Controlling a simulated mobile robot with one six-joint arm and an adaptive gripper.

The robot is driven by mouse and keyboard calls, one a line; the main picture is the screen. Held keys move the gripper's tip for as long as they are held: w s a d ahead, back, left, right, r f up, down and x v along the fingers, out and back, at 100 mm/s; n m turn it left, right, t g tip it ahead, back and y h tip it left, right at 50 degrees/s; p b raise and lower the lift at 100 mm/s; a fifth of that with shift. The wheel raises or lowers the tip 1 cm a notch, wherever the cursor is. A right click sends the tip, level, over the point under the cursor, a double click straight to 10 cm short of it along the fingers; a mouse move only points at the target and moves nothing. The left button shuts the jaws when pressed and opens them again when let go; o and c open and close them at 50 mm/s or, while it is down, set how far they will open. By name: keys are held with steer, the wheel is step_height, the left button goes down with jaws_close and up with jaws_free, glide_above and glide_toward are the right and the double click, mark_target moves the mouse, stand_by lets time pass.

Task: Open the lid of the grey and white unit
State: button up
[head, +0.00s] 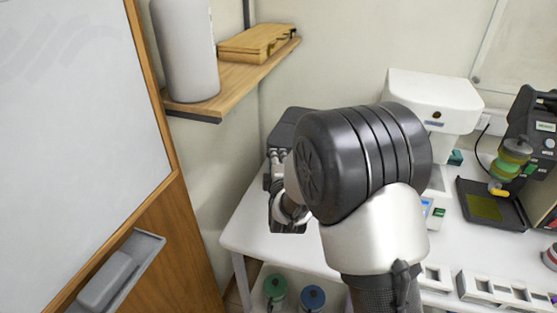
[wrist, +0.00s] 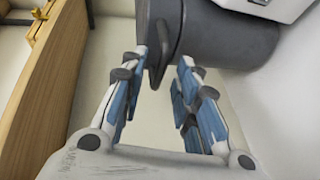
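In the wrist view, a rounded dark grey part (wrist: 225,45), seemingly the lid of the grey and white unit, fills the upper middle. A dark grey tab or handle (wrist: 158,62) projects from it. A white part with a dark edge shows at the upper right. My gripper (wrist: 162,66) is open, with the tab between its fingertips. The tab is nearer the left finger, and a gap shows on its right. In the head view, a dark grey shape (head: 285,122), possibly this unit, is mostly hidden behind my arm. My fingers are not clear there.
A wooden shelf (head: 235,80) holds a white cylinder (head: 187,50) and a wooden box (head: 255,42) on the wall. A white machine (head: 435,90) and a black device (head: 535,130) stand on the white table (head: 470,245) to the right. A whiteboard (head: 70,130) is at left.

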steer(key=shift+c, duration=0.3)
jaws_close()
stand_by(0.4)
